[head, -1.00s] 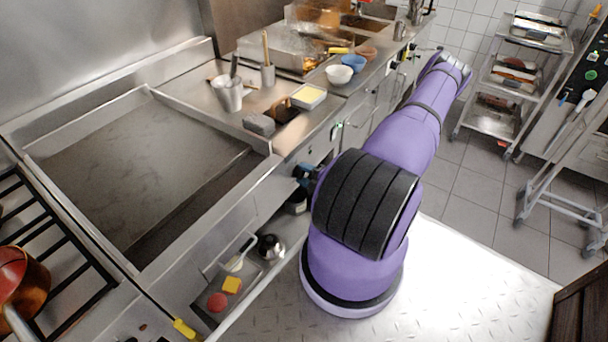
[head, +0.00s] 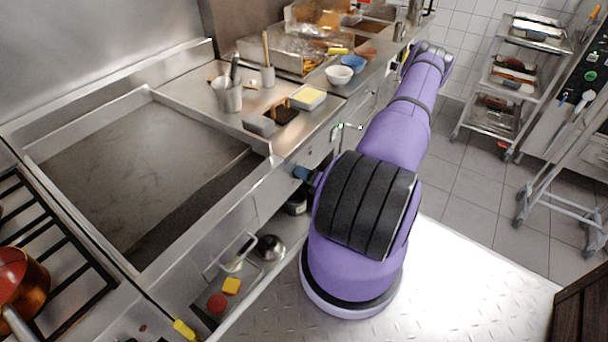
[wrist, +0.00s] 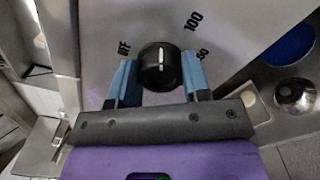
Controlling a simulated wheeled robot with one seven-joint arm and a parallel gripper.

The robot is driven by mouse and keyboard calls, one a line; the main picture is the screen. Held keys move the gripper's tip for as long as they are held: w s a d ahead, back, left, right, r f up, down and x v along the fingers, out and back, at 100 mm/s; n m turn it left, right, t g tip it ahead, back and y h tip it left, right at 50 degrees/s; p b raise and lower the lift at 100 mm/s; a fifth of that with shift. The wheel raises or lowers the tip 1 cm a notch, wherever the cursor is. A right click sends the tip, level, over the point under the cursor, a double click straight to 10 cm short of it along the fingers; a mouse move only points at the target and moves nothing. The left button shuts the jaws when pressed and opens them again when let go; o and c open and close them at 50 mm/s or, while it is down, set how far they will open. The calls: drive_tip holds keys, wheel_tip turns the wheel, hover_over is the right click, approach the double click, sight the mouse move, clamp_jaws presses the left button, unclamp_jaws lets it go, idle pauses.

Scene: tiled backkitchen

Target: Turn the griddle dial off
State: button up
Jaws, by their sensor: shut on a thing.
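The griddle dial (wrist: 161,66) is a round black knob with a white pointer line, on a grey steel panel in the wrist view. The line points nearly straight up in that picture, between the OFF print at left and the 100 print at upper right. My gripper (wrist: 160,74) has one blue finger on each side of the dial and is shut on it. In the head view my gripper (head: 303,173) is at the counter's front panel; my arm hides part of it and the dial is not visible there. The flat griddle (head: 130,165) lies left of it.
Below the griddle, a shelf holds a tray with a red and a yellow item (head: 232,286) and a metal dome (head: 270,248). A steel pot (head: 228,96) and bowls stand on the counter. A wheeled rack (head: 515,80) stands at right; the floor between is clear.

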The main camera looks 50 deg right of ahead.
drive_tip(key=n, duration=1.3)
drive_tip(key=shift+s+a, duration=0.1)
drive_tip(key=shift+a, duration=0.1)
idle(0.3)
drive_tip(key=o, duration=0.9)
drive_tip(key=s, duration=1)
drive_tip(key=shift+s+d, duration=0.35)
drive_tip(key=shift+d, duration=0.05)
drive_tip(key=shift+r, duration=0.1)
